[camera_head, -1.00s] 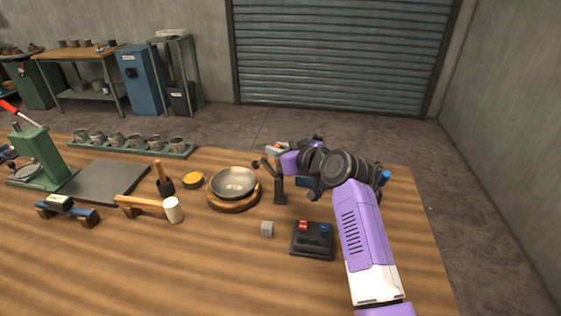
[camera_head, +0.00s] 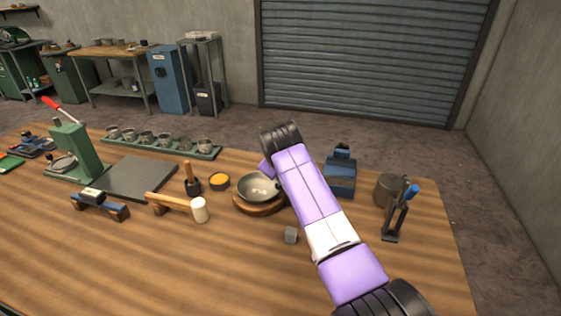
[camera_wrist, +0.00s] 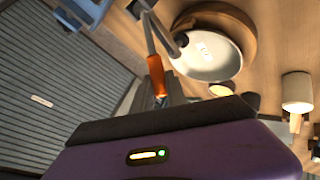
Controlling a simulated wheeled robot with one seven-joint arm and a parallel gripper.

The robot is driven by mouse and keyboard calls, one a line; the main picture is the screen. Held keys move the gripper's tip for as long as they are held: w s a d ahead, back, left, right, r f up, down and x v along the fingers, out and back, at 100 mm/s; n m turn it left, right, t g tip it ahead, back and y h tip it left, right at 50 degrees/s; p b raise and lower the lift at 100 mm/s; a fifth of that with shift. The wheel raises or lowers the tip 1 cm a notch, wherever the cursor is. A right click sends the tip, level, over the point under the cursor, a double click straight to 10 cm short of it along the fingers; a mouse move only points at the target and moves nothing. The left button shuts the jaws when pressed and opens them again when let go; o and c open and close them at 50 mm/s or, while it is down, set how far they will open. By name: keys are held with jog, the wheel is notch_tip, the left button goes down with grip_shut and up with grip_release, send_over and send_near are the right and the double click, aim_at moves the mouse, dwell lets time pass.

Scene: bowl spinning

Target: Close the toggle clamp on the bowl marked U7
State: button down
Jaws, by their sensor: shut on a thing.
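The metal bowl (camera_head: 262,190) sits in a round wooden base (camera_head: 254,209) near the middle of the table. In the wrist view the bowl (camera_wrist: 212,65) shows a small white label (camera_wrist: 205,48), too small to read. The toggle clamp (camera_wrist: 149,35) stands beside the bowl there, with its dark pad (camera_wrist: 181,40) at the rim. I cannot tell whether the pad presses on it. My gripper (camera_wrist: 160,100) is shut on the clamp's orange handle (camera_wrist: 156,74). In the head view my arm hides the clamp and gripper tips.
Another clamp-like tool (camera_head: 397,213) stands at right, beside a dark cylinder (camera_head: 387,190). The front left of the table is clear.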

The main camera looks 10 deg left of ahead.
jog(key=shift+a+f+h, duration=0.25)
jog(key=shift+f+h, duration=0.15)
jog(key=c, duration=1.3)
grip_release()
jog(key=shift+c, duration=0.2)
jog(key=shift+r, duration=0.1)
jog(key=a+v, duration=0.1)
jog(key=v, duration=0.6)
jog(key=shift+s+d+r, duration=0.15)
jog(key=shift+s+d, duration=0.05)
jog(key=shift+d, duration=0.3)
